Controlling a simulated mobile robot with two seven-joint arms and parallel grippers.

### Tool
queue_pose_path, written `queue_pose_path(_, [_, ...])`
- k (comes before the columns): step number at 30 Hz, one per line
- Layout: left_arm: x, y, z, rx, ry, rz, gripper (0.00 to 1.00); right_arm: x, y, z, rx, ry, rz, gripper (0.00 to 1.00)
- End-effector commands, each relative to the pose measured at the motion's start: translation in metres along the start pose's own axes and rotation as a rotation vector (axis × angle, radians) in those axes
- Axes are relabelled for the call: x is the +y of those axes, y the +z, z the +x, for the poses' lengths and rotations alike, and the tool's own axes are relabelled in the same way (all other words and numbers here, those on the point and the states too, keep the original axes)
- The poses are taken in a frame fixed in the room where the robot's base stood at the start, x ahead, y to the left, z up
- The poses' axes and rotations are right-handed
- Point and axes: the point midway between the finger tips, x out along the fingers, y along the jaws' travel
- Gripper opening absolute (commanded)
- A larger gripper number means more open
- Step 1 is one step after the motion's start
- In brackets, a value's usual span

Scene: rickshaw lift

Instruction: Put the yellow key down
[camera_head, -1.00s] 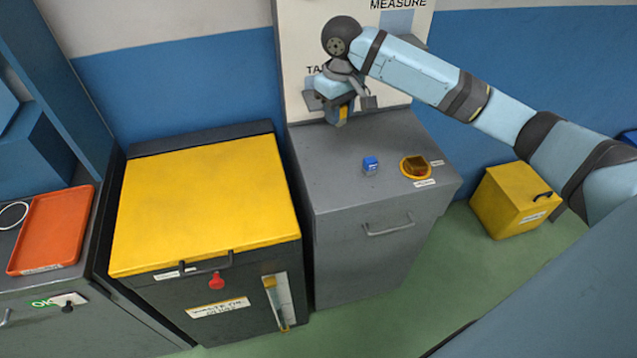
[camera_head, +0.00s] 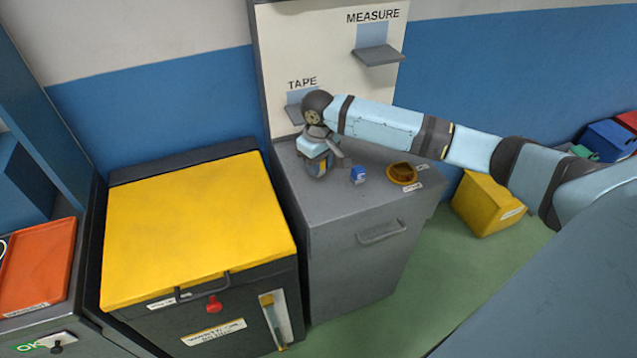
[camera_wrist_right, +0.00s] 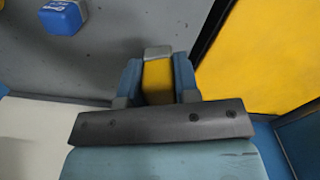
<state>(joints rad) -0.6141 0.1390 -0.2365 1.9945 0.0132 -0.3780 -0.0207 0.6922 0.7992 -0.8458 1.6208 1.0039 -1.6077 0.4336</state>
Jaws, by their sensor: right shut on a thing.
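The yellow key (camera_wrist_right: 157,82), a yellow block with a grey end, is between the blue fingers of my right gripper (camera_wrist_right: 158,85) in the right wrist view. My right gripper (camera_head: 319,168) is shut on it, low over the back left part of the grey cabinet top (camera_head: 335,200) in the head view. The arm hides most of the key there. I cannot tell whether the key touches the top. My left gripper is not in view.
A small blue block (camera_head: 358,175) and a yellow round dish (camera_head: 403,174) stand on the cabinet top, right of the gripper. A yellow-lidded box (camera_head: 195,225) stands to the left. A backboard (camera_head: 290,50) with small shelves rises behind. The front of the top is clear.

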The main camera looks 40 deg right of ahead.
Motion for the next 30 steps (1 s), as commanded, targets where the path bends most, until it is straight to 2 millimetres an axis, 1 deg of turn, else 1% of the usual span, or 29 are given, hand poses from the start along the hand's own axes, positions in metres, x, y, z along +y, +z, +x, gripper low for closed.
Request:
queue_pose_path(1, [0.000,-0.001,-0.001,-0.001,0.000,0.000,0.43,0.000,0.000,0.010,-0.002,-0.001,0.001,0.06])
queue_pose_path(3, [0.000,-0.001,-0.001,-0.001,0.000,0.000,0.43,0.000,0.001,0.021,-0.002,0.000,0.001,0.06])
queue_pose_path(11, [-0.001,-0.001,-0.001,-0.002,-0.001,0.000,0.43,0.000,0.000,0.041,0.000,0.000,0.001,0.06])
queue_pose_path(15, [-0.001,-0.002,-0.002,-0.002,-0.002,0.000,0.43,-0.001,0.000,0.063,-0.002,-0.001,0.001,0.06])
queue_pose_path(18, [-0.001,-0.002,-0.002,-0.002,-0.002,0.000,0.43,0.000,0.000,0.074,0.000,-0.001,0.001,0.06])
queue_pose_path(29, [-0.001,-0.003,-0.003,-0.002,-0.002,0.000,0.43,0.000,0.000,0.077,0.000,0.000,0.001,0.06])
queue_pose_path(30, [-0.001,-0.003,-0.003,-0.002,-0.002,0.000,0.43,0.000,0.000,0.078,0.000,0.000,0.001,0.34])
